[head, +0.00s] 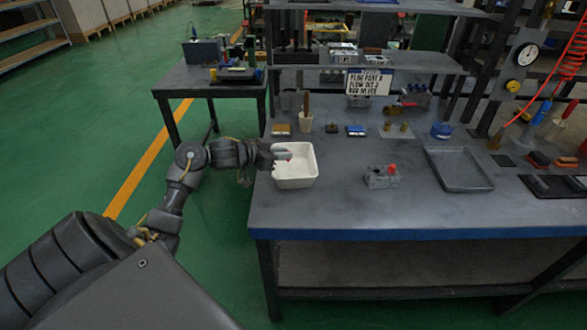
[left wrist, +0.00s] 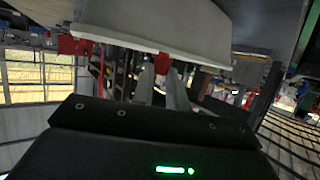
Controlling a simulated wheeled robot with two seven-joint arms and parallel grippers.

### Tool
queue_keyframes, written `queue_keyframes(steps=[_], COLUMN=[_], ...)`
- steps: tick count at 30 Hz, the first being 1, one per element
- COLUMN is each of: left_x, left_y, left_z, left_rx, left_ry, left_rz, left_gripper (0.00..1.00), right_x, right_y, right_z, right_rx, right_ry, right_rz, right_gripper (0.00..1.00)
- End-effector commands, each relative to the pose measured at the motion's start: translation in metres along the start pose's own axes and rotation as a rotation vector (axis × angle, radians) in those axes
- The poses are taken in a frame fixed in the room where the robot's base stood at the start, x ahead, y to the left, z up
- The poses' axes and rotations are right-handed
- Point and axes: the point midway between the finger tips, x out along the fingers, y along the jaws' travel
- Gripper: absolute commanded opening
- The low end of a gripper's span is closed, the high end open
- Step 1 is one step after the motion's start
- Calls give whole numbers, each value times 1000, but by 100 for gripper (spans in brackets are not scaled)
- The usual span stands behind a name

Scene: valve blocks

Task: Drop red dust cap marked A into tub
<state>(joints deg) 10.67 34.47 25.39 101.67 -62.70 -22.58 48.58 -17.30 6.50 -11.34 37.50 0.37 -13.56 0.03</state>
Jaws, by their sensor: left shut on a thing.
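The white tub (head: 296,183) stands at the left end of the workbench. My left gripper (head: 285,154) reaches in from the left and is at the tub's back left rim, over its opening in the head view. It is shut on a small red cap, which shows between the two fingertips in the left wrist view (left wrist: 161,63). The tub's pale wall (left wrist: 150,32) is close beyond the cap there. I cannot read any letter on the cap. A grey valve block (head: 381,179) with another red cap (head: 392,169) on top sits right of the tub. My right gripper is not in view.
A dark grey tray (head: 462,184) lies right of the valve block. A wooden-handled brush in a cup (head: 306,121) and small parts line the bench's back. A sign (head: 368,82) stands at the shelf. The bench front between tub and block is clear.

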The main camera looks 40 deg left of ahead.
Motion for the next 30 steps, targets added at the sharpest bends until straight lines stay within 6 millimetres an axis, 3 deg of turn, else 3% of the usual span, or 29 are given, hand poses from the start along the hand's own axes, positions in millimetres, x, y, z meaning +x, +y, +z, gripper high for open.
queue_keyframes(steps=[1, 7, 17, 30], left_x=[0, 0, -5, -82], left_y=[0, 0, 0, 0], left_z=[0, 0, 0, 1], left_rx=[0, 0, 0, 4], left_ry=[0, 0, -1, -3], left_rz=[0, 0, -1, -1], left_gripper=[16, 40, 40, 40], right_x=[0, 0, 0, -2], right_y=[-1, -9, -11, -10], right_z=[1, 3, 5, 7], right_rx=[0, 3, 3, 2], right_ry=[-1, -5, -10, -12], right_rz=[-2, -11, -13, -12], right_gripper=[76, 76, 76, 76])
